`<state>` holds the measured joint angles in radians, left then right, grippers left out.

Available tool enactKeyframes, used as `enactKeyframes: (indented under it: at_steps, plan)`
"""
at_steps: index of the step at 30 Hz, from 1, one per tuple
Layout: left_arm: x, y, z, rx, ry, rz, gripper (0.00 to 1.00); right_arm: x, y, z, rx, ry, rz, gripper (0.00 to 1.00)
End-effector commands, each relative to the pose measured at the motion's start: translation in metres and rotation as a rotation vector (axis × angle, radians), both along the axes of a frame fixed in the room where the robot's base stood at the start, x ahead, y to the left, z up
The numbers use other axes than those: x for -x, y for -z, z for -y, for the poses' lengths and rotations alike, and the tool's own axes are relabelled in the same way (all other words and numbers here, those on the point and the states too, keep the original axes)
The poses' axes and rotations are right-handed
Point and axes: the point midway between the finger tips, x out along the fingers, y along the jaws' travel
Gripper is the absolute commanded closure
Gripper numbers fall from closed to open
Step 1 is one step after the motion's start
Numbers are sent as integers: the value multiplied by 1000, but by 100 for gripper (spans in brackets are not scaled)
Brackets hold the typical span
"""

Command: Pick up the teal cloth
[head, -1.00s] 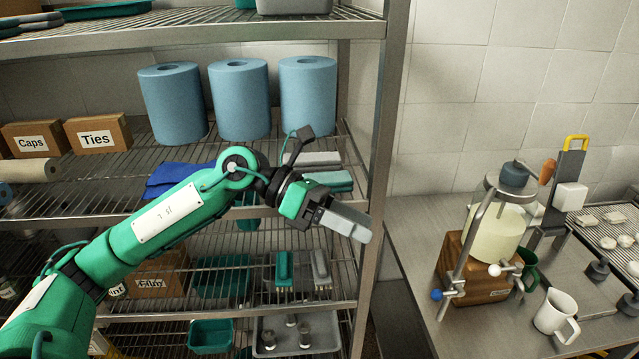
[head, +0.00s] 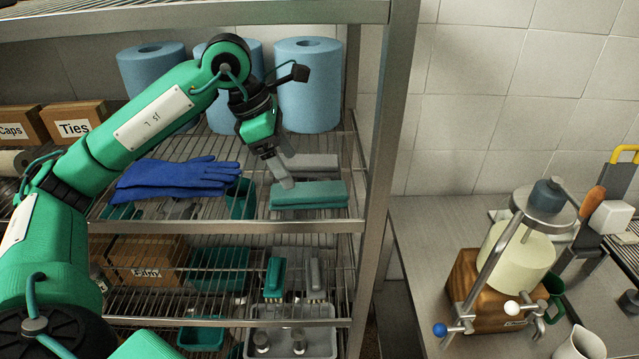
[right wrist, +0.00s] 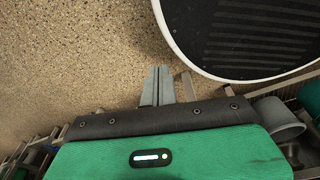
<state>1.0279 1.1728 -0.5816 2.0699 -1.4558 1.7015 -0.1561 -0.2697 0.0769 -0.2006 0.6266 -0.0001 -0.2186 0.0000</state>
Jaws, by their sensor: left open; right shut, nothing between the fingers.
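The teal cloth (head: 309,194) lies folded flat at the front of the middle wire shelf, towards its right end. A grey folded cloth (head: 310,162) lies just behind it. My left gripper (head: 287,177) points down at the left part of the teal cloth, open, with nothing seen between its fingers. Whether its fingertips touch the cloth I cannot tell. My right gripper (right wrist: 157,86) shows in the right wrist view, shut and empty over a speckled floor.
Blue gloves (head: 175,178) lie left of the cloths. Blue paper rolls (head: 308,85) stand behind. The steel shelf post (head: 384,160) rises to the right. A counter with a wooden-based device (head: 480,290) is at the right.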

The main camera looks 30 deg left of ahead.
Motion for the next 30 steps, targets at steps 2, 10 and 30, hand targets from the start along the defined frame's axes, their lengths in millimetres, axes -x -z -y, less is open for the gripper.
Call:
enactKeyframes:
  at_steps: [2,10,30]
  plan:
    - [-1,5,2,-2,0,-2,22,12,-5,2,2,0,-13,100]
    - [-7,22,14,1,2,-3,22,55,-18,7,10,0,-67,100]
    - [-18,61,34,2,1,1,28,32,-43,4,5,0,-37,100]
